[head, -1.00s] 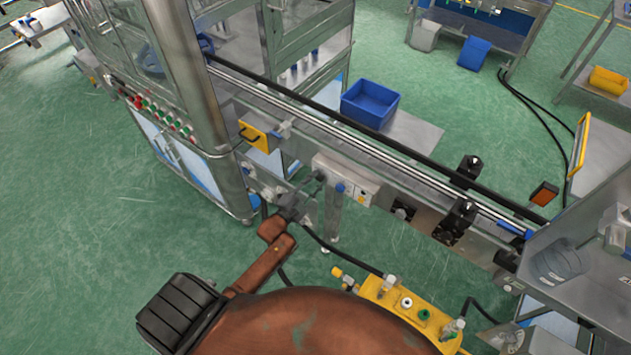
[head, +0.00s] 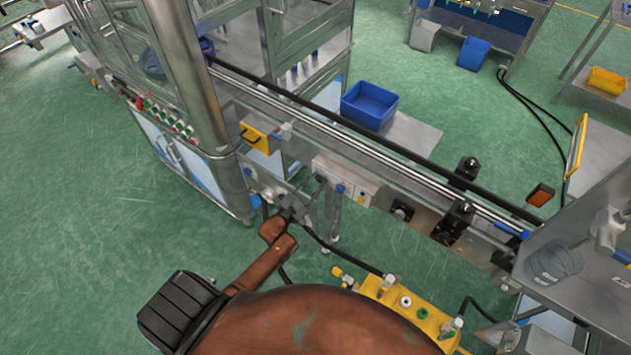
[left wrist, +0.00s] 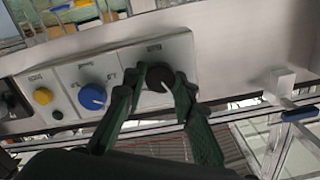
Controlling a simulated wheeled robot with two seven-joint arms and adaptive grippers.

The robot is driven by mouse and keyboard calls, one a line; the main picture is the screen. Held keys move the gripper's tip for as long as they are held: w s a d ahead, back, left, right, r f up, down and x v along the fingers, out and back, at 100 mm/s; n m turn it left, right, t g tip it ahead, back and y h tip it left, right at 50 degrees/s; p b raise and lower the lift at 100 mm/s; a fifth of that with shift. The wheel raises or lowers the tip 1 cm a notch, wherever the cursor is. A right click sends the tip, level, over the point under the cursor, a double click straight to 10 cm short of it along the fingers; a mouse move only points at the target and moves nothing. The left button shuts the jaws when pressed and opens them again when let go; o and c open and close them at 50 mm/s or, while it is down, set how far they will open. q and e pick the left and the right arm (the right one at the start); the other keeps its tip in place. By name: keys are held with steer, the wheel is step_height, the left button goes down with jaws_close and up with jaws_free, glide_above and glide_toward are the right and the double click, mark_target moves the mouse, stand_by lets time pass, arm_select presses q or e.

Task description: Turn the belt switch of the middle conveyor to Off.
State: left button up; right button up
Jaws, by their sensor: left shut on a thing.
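The middle conveyor (head: 400,178) runs diagonally through the head view. A pale control box (head: 345,183) is fixed to its near side. In the left wrist view the box's panel (left wrist: 130,57) carries a black rotary knob (left wrist: 158,72), with a blue knob (left wrist: 92,97) to its left. The small labels are unreadable, so I cannot read the switch position. My left gripper (left wrist: 160,80) is shut on the black knob, one finger on each side. In the head view my left gripper (head: 308,197) is at the box's left end, partly blending with the metal behind it.
A yellow button (left wrist: 43,96) sits further left on the panel. A yellow-handled part (head: 256,136) sticks out beside the conveyor. A yellow block with fittings (head: 410,306) lies low in front of it. A blue bin (head: 369,104) stands behind. Green floor lies open at left.

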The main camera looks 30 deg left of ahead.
arm_select(q)
steer(key=n+p, duration=0.1)
steer(key=n, duration=0.4)
steer(key=shift+f, duration=0.1)
stand_by(0.7)
steer(key=o, duration=1.2)
steer(key=shift+c, duration=0.2)
steer(key=shift+s, duration=0.15)
steer(key=s+a, duration=0.1)
steer(key=s, duration=1)
steer(key=shift+s, duration=0.4)
